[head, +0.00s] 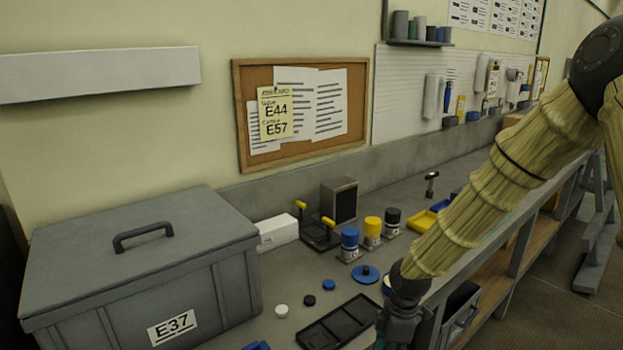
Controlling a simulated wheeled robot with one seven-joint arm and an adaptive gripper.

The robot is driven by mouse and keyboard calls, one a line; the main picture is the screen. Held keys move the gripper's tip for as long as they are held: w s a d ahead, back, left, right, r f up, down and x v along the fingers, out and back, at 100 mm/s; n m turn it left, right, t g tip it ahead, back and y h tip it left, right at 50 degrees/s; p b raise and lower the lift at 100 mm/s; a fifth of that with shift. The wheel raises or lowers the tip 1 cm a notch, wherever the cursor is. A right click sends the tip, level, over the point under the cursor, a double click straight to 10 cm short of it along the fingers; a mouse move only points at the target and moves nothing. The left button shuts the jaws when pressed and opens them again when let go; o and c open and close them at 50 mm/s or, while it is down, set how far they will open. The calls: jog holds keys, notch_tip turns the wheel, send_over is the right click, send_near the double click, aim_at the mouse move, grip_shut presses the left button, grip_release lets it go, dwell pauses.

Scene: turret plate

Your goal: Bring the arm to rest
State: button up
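My arm, in a yellowish ribbed sleeve, reaches down from the upper right of the head view over the front edge of the workbench (300,265). My gripper (393,335) is at the bottom of the view, beside a black divided tray (325,328). Its fingertips are cut off or too dark to make out, so I cannot tell whether it is open or shut, or whether it holds anything.
A grey lidded box (140,260) marked E37 fills the bench's left. Blue (349,240), yellow (373,230) and black (392,220) capped containers stand behind the tray. Small discs (329,284) lie nearby. A corkboard (305,110) with papers hangs on the wall.

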jog(key=s+a+f+m+b, duration=0.15)
jog(key=s+f+m, duration=0.25)
jog(key=s+f, duration=0.4)
jog(key=s+a+f+m, duration=0.2)
jog(key=s+f+m, duration=0.35)
jog(key=f, duration=0.55)
jog(key=s+d+f+m, duration=0.3)
jog(key=s+f+m, duration=0.1)
jog(key=s, duration=0.5)
jog(key=s+d+f+m+h+b, duration=0.1)
jog(key=s+d+f+m, duration=0.3)
jog(key=s, duration=0.5)
notch_tip(320, 180, down, 2)
jog(key=shift+s+d+f+t+h, duration=0.15)
jog(key=shift+d+t+h, duration=0.15)
jog(key=shift+a, duration=0.1)
